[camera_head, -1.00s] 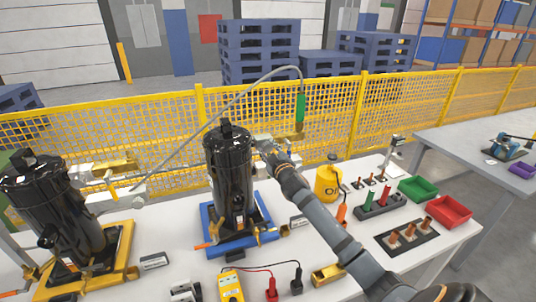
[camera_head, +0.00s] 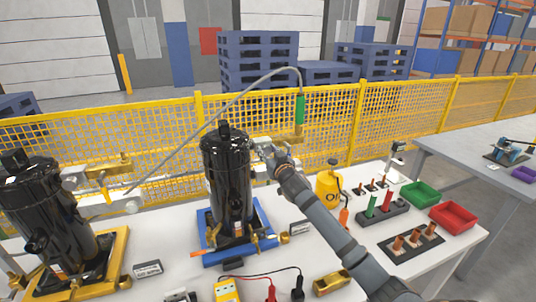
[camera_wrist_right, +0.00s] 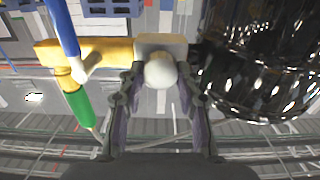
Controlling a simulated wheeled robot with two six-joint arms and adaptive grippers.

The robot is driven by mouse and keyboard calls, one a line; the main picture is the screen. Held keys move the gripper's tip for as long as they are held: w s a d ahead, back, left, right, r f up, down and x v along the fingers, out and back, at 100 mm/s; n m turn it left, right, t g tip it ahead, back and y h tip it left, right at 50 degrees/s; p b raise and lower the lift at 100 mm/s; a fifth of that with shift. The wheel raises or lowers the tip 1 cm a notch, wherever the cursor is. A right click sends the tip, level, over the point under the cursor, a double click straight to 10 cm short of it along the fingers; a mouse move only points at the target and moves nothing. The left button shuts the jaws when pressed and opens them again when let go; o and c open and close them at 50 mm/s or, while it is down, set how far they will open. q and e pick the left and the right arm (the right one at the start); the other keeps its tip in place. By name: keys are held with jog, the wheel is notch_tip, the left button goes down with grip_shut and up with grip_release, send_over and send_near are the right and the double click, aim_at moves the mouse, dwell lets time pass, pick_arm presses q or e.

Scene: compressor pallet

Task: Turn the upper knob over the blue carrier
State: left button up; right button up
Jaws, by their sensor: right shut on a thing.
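The blue carrier (camera_head: 203,243) stands on the table and bears a glossy black compressor (camera_head: 228,180). Right of the compressor's upper part is a valve block with brass fittings and a green-handled hose (camera_head: 300,109). My right gripper (camera_head: 267,151) reaches this block from the front right. In the right wrist view, a pale round knob (camera_wrist_right: 160,72) sits between the two fingers (camera_wrist_right: 160,90), which are shut on it. The knob's front is mostly hidden in the head view. My left gripper is not in view.
A second black compressor (camera_head: 45,212) on a yellow carrier (camera_head: 116,258) stands at left. A yellow bottle (camera_head: 328,186), a green bin (camera_head: 420,194) and a red bin (camera_head: 453,217) are at right. A yellow multimeter (camera_head: 227,291) lies in front. A yellow mesh fence (camera_head: 400,115) runs behind.

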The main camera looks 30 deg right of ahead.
jog(key=shift+f, duration=0.25)
jog(key=o, duration=1.1)
jog(key=shift+r, duration=0.15)
jog(key=shift+o, duration=0.2)
jog(key=v, duration=1.2)
